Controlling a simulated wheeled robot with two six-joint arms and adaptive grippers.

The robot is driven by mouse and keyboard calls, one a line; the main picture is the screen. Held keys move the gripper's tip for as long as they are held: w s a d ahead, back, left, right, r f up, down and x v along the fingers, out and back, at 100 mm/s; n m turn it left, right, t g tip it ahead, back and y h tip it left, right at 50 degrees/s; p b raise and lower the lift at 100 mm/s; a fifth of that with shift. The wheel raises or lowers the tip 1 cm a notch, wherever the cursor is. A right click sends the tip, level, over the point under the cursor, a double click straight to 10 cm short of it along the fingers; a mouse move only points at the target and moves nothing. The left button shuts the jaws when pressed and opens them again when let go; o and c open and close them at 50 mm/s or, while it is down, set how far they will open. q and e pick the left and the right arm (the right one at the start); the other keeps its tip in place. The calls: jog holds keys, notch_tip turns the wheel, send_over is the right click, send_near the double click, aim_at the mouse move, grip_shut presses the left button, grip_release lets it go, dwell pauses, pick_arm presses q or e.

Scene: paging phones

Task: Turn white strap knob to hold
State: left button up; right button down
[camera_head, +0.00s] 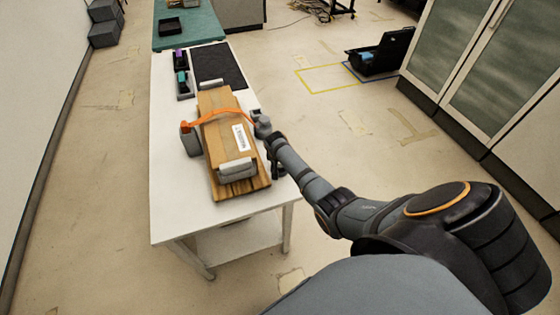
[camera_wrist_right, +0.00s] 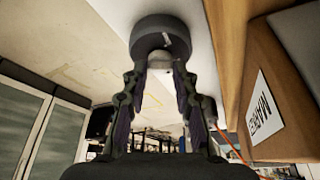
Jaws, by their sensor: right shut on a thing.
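A brown parcel (camera_head: 222,125) with a white label lies on a wooden board (camera_head: 243,187) on the white table. An orange strap (camera_head: 215,113) crosses the parcel, from a grey block (camera_head: 190,140) at its left to a grey fixture (camera_head: 262,126) at its right. My right gripper (camera_head: 272,142) is at this right-hand fixture. In the wrist view, its fingers (camera_wrist_right: 160,82) are shut on the pale strap knob (camera_wrist_right: 158,63), below a dark round part (camera_wrist_right: 160,34). The knob's marks and setting cannot be read. My left gripper is out of view.
Clamp-like grey pads hold the parcel's near end (camera_head: 237,169) and far end (camera_head: 213,85). A black mat (camera_head: 218,64) and small trays (camera_head: 182,84) lie farther back on the white table (camera_head: 175,205). Cabinets (camera_head: 485,60) stand at the right; the floor between is mostly clear.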

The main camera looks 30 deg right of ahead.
jog(key=shift+w+a+m+g+h+b, duration=0.1)
jog(key=shift+m+g+h+b, duration=0.15)
jog(key=shift+m, duration=0.55)
jog(key=shift+w+m+g+h+b, duration=0.15)
jog(key=shift+m+b, duration=0.15)
jog(key=shift+m, duration=0.5)
jog(key=shift+s, duration=0.1)
jog(key=c, duration=1)
grip_release()
jog(key=shift+c, duration=0.2)
jog(key=shift+a+r, duration=0.1)
jog(key=shift+r, duration=0.1)
jog(key=v, duration=1.1)
jog(key=shift+r, duration=0.3)
jog(key=shift+a, duration=0.1)
